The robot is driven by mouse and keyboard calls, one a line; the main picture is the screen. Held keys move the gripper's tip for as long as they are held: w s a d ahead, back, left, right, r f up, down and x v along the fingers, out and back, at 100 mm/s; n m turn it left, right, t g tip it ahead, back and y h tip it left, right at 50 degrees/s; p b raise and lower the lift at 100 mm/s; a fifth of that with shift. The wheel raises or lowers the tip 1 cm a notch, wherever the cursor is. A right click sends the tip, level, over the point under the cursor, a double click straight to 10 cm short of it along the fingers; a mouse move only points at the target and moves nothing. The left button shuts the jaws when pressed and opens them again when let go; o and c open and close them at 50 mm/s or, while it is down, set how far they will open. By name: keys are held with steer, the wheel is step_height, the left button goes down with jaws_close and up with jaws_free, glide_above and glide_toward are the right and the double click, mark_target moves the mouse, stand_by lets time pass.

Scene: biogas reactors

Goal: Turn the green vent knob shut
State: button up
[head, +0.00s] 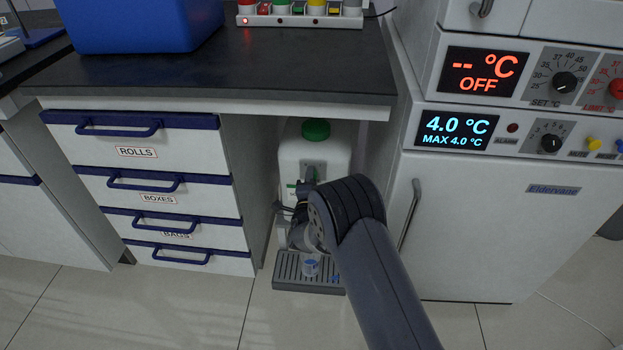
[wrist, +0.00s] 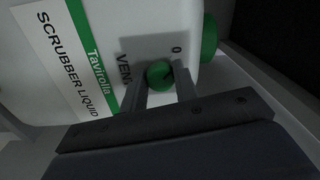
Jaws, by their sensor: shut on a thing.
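The green vent knob (wrist: 159,74) sits on a grey plate marked "VEN..." and "0" on the white scrubber liquid canister (wrist: 75,45). In the wrist view my gripper (wrist: 160,80) has its two fingers on either side of the knob, shut on it. In the head view the canister (head: 325,150) stands under the bench, with its grey plate partly visible. There my gripper (head: 300,205) reaches the canister's front, and my arm hides the knob and the fingertips. The canister's green cap (head: 316,129) is on top; it also shows in the wrist view (wrist: 209,36).
A grey slatted tray (head: 290,272) with a small blue-topped item (head: 311,266) lies on the floor below. A drawer unit (head: 160,190) stands left of the canister, a fridge (head: 510,220) right. The dark bench top (head: 250,70) hangs over the canister.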

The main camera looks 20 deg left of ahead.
steer(key=o, duration=1)
steer(key=shift+c, duration=0.2)
steer(key=p+v, duration=0.3)
steer(key=v, duration=0.7)
steer(key=shift+s, duration=0.4)
steer(key=shift+w, duration=0.1)
steer(key=b+x, duration=0.3)
steer(key=x, duration=0.7)
steer(key=shift+w, duration=0.3)
